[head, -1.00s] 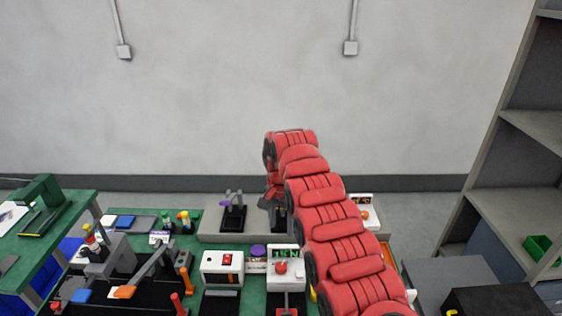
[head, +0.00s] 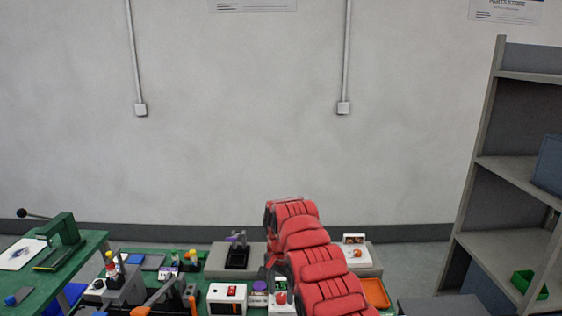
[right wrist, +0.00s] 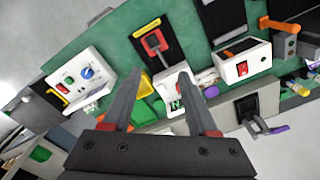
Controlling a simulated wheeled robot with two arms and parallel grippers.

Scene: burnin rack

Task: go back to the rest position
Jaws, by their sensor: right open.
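My right arm, in red padding, reaches over the green bench in the head view. Its gripper (head: 269,268) hangs at the arm's far end, mostly hidden behind the arm. In the right wrist view the right gripper (right wrist: 159,80) shows two dark fingers spread apart with nothing held. Behind them is a white unit (right wrist: 172,78) with a red part; contact cannot be told. My left gripper is not in view.
A black fixture with a purple lever (head: 237,257) stands left of the right gripper. A white box with a red switch (head: 227,298) and an orange tray (head: 376,293) are on the bench. A grey shelf (head: 500,170) stands at right.

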